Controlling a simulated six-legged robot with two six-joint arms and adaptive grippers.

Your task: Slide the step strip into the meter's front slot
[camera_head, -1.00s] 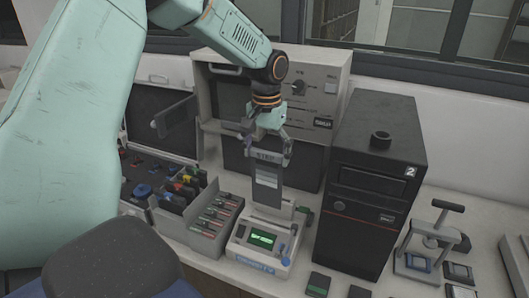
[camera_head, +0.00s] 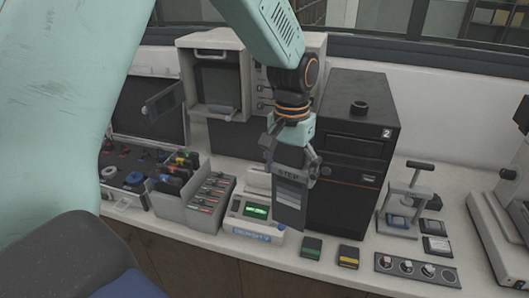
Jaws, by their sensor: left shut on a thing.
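The step strip (camera_head: 289,203) is a grey plate with darker and lighter bands and the word STEP at its top. My left gripper (camera_head: 291,164) is shut on its top end and holds it upright, hanging down. The meter (camera_head: 252,215) is a small pale device with a lit green display and a blue label, on the bench. The strip appears just to the right of the meter and partly in front of its right side. The meter's front slot cannot be made out. My right gripper is not in view.
A tall black cabinet marked 2 (camera_head: 352,160) stands close behind the strip. A grey bin of cards (camera_head: 209,200) is left of the meter. Green (camera_head: 312,248) and yellow (camera_head: 348,256) labelled blocks lie at the front edge, near a small press (camera_head: 403,205).

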